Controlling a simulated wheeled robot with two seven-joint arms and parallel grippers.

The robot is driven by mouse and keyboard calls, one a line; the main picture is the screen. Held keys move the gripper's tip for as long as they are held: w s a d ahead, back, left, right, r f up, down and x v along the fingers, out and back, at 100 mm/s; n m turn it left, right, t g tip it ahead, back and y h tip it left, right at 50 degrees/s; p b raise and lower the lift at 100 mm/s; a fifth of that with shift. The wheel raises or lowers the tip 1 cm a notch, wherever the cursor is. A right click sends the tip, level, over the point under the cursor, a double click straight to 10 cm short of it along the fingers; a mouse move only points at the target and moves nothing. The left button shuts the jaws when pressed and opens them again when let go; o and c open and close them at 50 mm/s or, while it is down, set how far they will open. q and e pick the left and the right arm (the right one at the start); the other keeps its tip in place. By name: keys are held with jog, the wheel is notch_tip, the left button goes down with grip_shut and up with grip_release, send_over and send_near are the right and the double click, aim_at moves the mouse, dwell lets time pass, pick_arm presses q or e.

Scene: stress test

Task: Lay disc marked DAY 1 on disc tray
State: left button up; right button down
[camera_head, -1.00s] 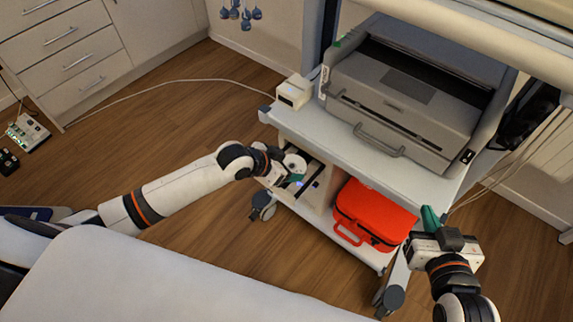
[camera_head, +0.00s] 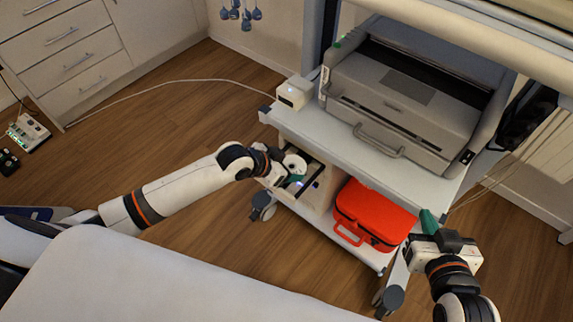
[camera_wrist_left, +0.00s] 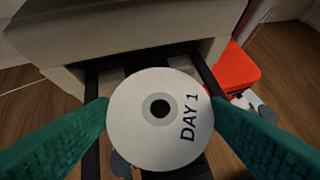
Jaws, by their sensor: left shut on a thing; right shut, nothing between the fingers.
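The disc marked DAY 1 (camera_wrist_left: 150,135) is white with a dark centre hole, and its lettering faces the left wrist camera. My left gripper (camera_wrist_left: 160,120) is shut on the disc, with one green finger at each side edge. In the head view the disc (camera_head: 294,164) shows at the end of my left arm, at the left gripper (camera_head: 293,175). The disc tray (camera_wrist_left: 92,150) shows as a dark open frame below the disc, at the cart's lower front. The disc hides much of it. I cannot tell whether they touch. My right gripper (camera_head: 430,222) is shut and empty.
A grey printer-like machine (camera_head: 400,100) stands on the cart's top shelf (camera_head: 310,130), with a small white box (camera_head: 294,93) beside it. A red case (camera_head: 372,217) sits on the lower shelf, right of the tray. A white padded surface (camera_head: 150,280) fills the near left.

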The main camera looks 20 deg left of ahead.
jog(key=shift+s+d+f+g, duration=0.2)
jog(key=shift+s+f+g, duration=0.25)
jog(key=shift+f, duration=0.1)
pick_arm(q)
jog(key=shift+p, duration=0.35)
pick_arm(e)
jog(key=shift+s+d+f+g+h, duration=0.3)
jog(key=shift+s+f+g, duration=0.2)
jog(key=shift+f+g, duration=0.1)
jog(key=shift+s+f, duration=0.1)
jog(key=shift+s, duration=0.05)
dwell(0.7)
jog(key=shift+s+f+g, duration=0.2)
jog(key=shift+g, duration=0.05)
jog(key=shift+s+d+f, duration=0.15)
jog(key=shift+s+f, duration=0.05)
jog(key=shift+s+d+f+g, duration=0.1)
jog(key=shift+s+f+g, duration=0.1)
jog(key=shift+g, duration=0.2)
pick_arm(q)
jog(key=shift+p, duration=0.35)
pick_arm(e)
jog(key=shift+s+d+f+h, duration=0.1)
jog(key=shift+s+f+h, duration=0.05)
jog(key=shift+s+h, duration=0.15)
jog(key=shift+s+d+f+g, duration=0.1)
jog(key=shift+s+f+g, duration=0.15)
jog(key=shift+g, duration=0.15)
